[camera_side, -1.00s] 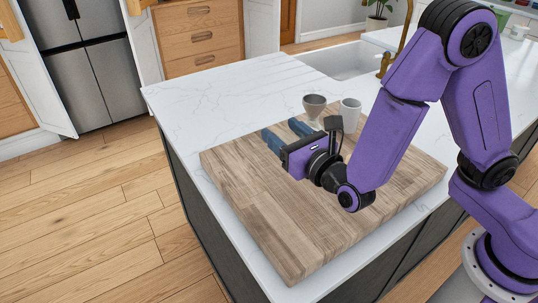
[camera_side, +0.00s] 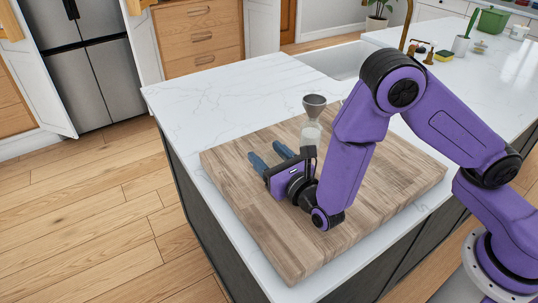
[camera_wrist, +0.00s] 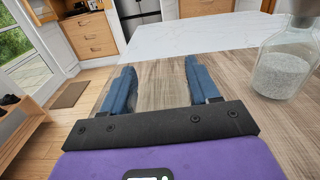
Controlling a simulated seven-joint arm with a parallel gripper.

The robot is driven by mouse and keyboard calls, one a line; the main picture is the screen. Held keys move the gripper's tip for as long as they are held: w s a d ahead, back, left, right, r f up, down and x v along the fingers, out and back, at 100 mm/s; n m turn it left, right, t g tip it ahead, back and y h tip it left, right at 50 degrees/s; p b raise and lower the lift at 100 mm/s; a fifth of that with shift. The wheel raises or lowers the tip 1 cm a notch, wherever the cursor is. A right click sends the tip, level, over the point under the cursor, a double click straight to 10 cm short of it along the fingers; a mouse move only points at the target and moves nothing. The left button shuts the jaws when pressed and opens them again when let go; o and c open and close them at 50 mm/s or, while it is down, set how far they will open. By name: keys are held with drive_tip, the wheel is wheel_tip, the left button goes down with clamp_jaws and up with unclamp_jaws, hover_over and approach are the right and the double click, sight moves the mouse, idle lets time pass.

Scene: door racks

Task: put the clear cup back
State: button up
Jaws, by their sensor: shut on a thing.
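My gripper (camera_side: 266,155) is low over the wooden board, its two blue fingers apart and pointing away from my wrist. In the wrist view the fingers (camera_wrist: 158,68) are shut on the clear cup (camera_wrist: 160,88), which is so see-through that its outline hardly shows against the wood. Whether the cup touches the board cannot be told. A glass bottle (camera_side: 311,131) with pale granules stands upright to the right of the gripper, with a grey funnel (camera_side: 314,104) on top. The bottle also shows at the right of the wrist view (camera_wrist: 284,72), apart from the fingers.
The wooden board (camera_side: 258,222) lies on a white marble counter (camera_side: 215,95). The board's front left part is bare. A sink (camera_side: 335,61) is at the back. The counter's left edge drops to the floor.

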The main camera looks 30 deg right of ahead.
drive_tip(key=shift+f, duration=0.15)
drive_tip(key=o, duration=1.2)
drive_tip(key=shift+c, duration=0.2)
